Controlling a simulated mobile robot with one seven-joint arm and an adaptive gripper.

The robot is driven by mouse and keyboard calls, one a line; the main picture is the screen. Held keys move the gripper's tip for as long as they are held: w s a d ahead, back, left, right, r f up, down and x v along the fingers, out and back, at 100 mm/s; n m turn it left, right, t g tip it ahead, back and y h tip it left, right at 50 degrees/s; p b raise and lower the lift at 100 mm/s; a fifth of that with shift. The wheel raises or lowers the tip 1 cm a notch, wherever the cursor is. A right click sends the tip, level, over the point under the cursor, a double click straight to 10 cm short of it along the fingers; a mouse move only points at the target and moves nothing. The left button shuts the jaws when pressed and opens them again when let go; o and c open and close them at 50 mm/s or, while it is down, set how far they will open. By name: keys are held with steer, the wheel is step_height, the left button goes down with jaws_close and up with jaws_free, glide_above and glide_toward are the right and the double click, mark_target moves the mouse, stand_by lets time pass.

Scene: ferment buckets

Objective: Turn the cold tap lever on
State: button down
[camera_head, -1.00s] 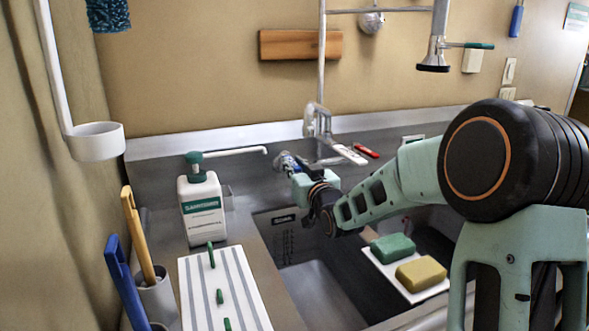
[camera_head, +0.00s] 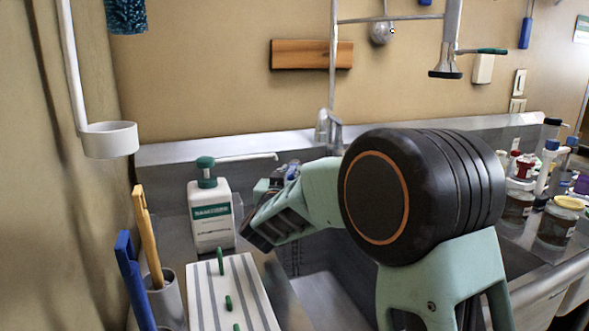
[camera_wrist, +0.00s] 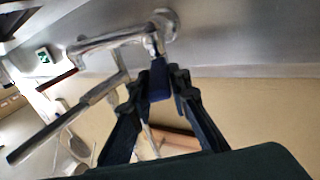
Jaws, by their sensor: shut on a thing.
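The chrome tap (camera_wrist: 115,38) runs across the top of the wrist view from its round wall mount. Its blue cold lever (camera_wrist: 159,80) hangs below the mount, between the two dark fingers of my gripper (camera_wrist: 164,82), which is shut on it. In the head view the upper part of the tap (camera_head: 328,127) shows behind my arm. My gripper (camera_head: 285,176) is small there, at the back of the sink, and its fingertips and the lever are hard to make out. The lower tap is hidden by my arm.
A white soap bottle (camera_head: 211,222) with a green pump stands left of my arm. A striped white board (camera_head: 243,300) lies in front of it. Several jars (camera_head: 559,222) stand at the right. My arm hides much of the sink (camera_head: 335,294).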

steer(key=shift+w+a+r+m+h+p, duration=0.1)
steer(key=shift+a+m+h+p, duration=0.55)
steer(key=shift+h+p, duration=0.35)
steer(key=shift+d, duration=0.1)
steer(key=c, duration=1.8)
jaws_free()
steer(key=v, duration=0.7)
steer(key=shift+c, duration=0.7)
